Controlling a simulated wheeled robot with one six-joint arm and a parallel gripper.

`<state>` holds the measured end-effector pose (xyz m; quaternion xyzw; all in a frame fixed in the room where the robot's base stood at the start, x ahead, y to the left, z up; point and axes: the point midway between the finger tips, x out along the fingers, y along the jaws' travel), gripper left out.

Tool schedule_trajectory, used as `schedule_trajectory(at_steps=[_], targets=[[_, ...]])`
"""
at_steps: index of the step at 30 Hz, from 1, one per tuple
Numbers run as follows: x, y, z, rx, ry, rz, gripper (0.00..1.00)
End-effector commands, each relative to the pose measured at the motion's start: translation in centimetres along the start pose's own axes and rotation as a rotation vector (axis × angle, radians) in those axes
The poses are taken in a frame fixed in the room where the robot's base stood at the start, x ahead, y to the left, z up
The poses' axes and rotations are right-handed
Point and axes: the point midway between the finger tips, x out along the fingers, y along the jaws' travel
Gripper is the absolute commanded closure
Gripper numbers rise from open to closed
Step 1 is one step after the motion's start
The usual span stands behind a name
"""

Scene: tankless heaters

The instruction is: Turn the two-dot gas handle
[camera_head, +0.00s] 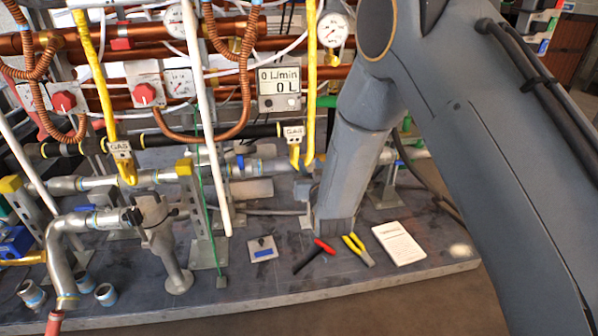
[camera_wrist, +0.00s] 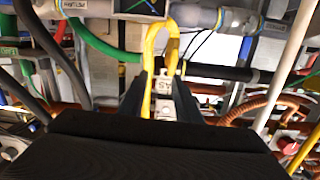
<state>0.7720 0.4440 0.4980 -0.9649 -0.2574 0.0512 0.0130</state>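Two yellow gas lines carry white tags marked GAS. The left tag (camera_head: 120,150) hangs beside a yellow hooked pipe end in the head view. The right tag (camera_head: 293,133) sits above another yellow hooked end (camera_head: 295,157), just left of my arm. I cannot make out dots on either tag. In the wrist view, which looks upside down, a yellow bend (camera_wrist: 160,38) and a GAS tag (camera_wrist: 165,87) show beyond my gripper (camera_wrist: 160,95). The dark fingers stand apart on either side of the tag and yellow pipe. Contact cannot be told. The head view does not show the fingertips clearly.
A flow meter (camera_head: 279,88) reads 0 L/min. Red knobs, gauges, copper hoses and a white pipe (camera_head: 212,130) crowd the left. Bare floor lies in front.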

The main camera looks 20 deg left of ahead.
Motion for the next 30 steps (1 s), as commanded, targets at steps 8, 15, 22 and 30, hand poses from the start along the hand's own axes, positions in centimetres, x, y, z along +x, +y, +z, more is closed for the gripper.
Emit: schedule_trajectory(at_steps=[8, 15, 22, 30], targets=[[1.3, -2.4, 2.1, -0.001, 0.092, -0.031, 0.7], [4.5, -2.5, 1.8, -0.002, 0.095, -0.031, 0.7], [7.5, -2.5, 1.6, -0.002, 0.092, -0.031, 0.7], [8.7, -2.6, 1.4, -0.002, 0.09, -0.031, 0.7]])
